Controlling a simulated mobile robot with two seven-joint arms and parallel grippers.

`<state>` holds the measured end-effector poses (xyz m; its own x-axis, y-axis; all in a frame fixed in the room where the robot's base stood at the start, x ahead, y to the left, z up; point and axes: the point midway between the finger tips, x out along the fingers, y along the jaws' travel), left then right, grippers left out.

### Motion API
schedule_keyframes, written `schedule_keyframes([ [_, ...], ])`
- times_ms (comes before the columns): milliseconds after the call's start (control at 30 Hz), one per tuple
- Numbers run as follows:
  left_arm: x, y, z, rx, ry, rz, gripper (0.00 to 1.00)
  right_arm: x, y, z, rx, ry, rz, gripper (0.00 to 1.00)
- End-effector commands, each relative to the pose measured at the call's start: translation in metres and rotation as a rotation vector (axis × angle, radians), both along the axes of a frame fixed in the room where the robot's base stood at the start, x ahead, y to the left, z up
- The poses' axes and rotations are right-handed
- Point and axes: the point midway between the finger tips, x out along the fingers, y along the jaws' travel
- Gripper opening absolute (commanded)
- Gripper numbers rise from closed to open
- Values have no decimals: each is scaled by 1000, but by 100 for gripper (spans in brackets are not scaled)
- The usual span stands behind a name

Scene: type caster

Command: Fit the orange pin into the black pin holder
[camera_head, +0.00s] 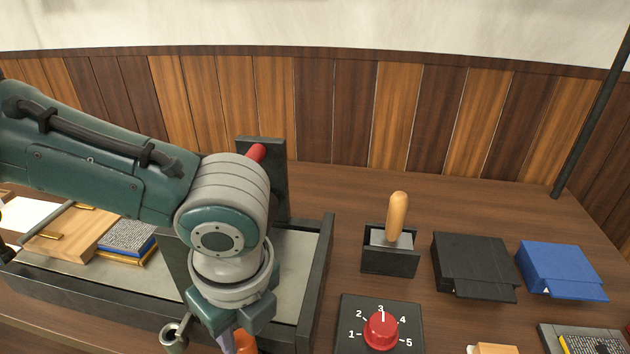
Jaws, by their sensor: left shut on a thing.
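My left gripper (228,338) reaches down from the left over the grey-floored black tray, and its fingertips are cut off by the bottom edge. An orange piece (246,343), which looks like the orange pin, shows right at its fingers. The gripper is shut on it, though the grip itself is mostly hidden. I cannot clearly make out the black pin holder; it may be hidden behind my wrist or below the picture. My right gripper is not in view.
A black upright plate with a red peg (256,152) stands behind my wrist. A black box (390,262) with a wooden handle (398,215), a red numbered dial (381,330), a black case (474,262) and a blue case (562,268) stand right. Boards and books lie left.

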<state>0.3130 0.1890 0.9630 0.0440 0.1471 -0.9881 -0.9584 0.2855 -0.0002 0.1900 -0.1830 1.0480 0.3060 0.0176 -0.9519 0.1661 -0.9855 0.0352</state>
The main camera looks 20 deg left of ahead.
Motion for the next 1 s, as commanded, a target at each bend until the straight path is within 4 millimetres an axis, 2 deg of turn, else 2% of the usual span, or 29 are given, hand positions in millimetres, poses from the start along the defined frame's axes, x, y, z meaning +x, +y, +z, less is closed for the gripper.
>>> schedule_keyframes([
  [400,0,0,-12,-1,0,0,0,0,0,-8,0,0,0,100],
  [433,0,0,-11,-1,0,0,38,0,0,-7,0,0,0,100],
  [500,0,0,-10,-1,0,0,45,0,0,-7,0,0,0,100],
  [733,0,0,-10,-1,0,0,70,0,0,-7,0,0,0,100],
  [1000,0,0,-8,0,0,0,70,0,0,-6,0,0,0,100],
])
